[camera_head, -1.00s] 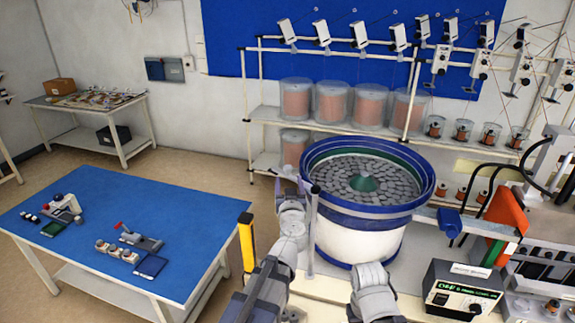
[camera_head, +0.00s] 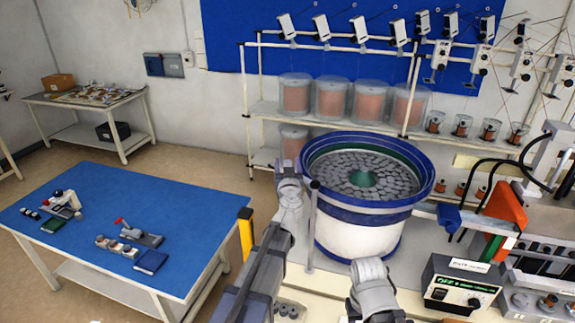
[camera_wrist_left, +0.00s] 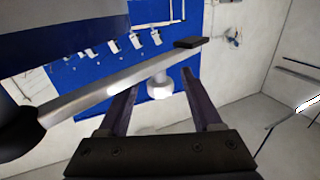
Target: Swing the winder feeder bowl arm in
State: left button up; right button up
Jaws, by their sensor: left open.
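The feeder bowl (camera_head: 360,238) is a white drum with a blue rim, full of grey discs, standing at centre right in the head view. A thin grey post with a dark cap (camera_head: 313,232) stands at its left side. My left gripper (camera_head: 287,168) is at the bowl's left, next to the post, partly hidden by its own wrist. In the left wrist view its two dark fingers (camera_wrist_left: 159,80) are apart. A pale bar with a dark end (camera_wrist_left: 112,86) crosses at the fingertips; I cannot tell contact. I cannot tell for certain which part is the bowl arm. My right gripper is out of view.
A black control box (camera_head: 462,285) and an orange plate (camera_head: 506,207) are right of the bowl. A rack with copper spools (camera_head: 332,98) stands behind. A blue-topped table (camera_head: 95,205) is at the left, with open floor beyond it.

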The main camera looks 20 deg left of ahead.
pick_arm(q)
jog(key=shift+s, duration=0.1)
jog(key=shift+c, duration=0.3)
grip_shut()
dwell(0.9)
